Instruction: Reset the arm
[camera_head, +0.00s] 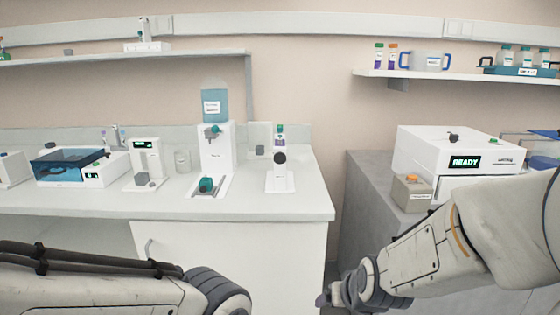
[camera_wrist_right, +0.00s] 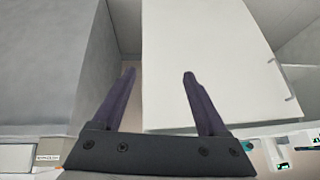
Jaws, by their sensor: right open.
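My right arm (camera_head: 420,265) reaches in from the right in the head view, low in front of the grey cabinet. Its gripper end (camera_head: 335,297) is at the bottom edge of the picture, small and partly cut off. In the right wrist view the two dark fingers of my right gripper (camera_wrist_right: 158,76) are spread apart with nothing between them. My left arm (camera_head: 110,292) lies along the bottom left of the head view, and its gripper is out of the picture.
A white counter (camera_head: 90,200) with lab devices stands at left, above a white cabinet (camera_head: 240,255). A grey cabinet (camera_head: 365,190) at right carries a white device reading READY (camera_head: 440,150) and a small box (camera_head: 411,193). A narrow gap separates the cabinets.

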